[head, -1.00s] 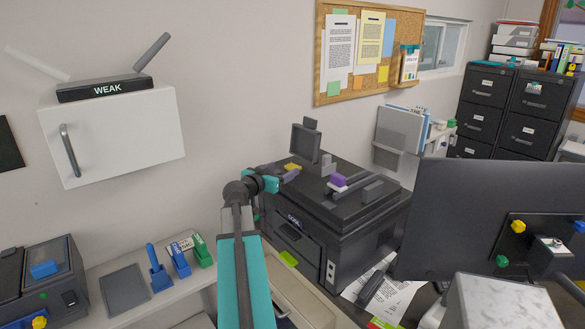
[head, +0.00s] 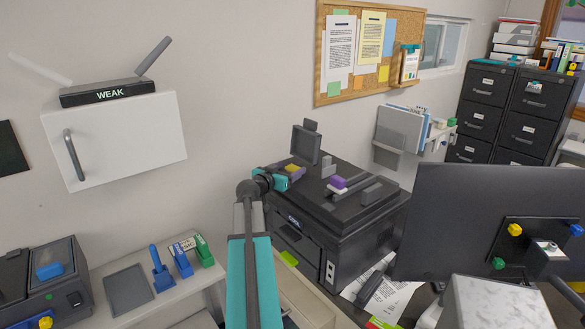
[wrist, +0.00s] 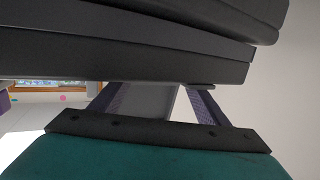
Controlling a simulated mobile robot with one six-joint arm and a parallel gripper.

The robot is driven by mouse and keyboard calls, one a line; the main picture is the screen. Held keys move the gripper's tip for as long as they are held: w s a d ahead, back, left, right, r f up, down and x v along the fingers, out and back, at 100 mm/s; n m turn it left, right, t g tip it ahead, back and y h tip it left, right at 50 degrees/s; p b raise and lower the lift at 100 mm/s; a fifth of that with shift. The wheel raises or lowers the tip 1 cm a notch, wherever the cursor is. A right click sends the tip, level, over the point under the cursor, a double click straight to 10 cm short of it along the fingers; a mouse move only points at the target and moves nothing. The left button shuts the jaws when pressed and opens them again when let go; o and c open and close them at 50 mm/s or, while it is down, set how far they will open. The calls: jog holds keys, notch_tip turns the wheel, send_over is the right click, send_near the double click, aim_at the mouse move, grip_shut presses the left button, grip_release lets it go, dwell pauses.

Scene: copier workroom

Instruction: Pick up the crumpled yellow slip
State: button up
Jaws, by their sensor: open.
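A small yellow piece (head: 292,167) shows on the left part of the dark copier's top (head: 345,213) in the head view. It may be the crumpled yellow slip, but it is too small to tell whether it is crumpled paper. My gripper (head: 296,174) is just in front of it, at the copier's left edge; I cannot tell whether they touch. In the wrist view my gripper (wrist: 158,90) has its two fingers apart, with a dark, layered body filling the space ahead. No yellow shows between the fingers in that view.
An upright dark panel (head: 305,144) and a purple block (head: 338,182) stand on the copier. A yellow-green tab (head: 289,258) is at its lower front. A large monitor (head: 455,220) stands to the right. A shelf with stamps (head: 180,262) is to the left.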

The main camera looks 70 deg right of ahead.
jog(key=shift+d+f, duration=0.1)
jog(key=shift+d, duration=0.2)
dwell(0.4)
jog(key=c, duration=1.2)
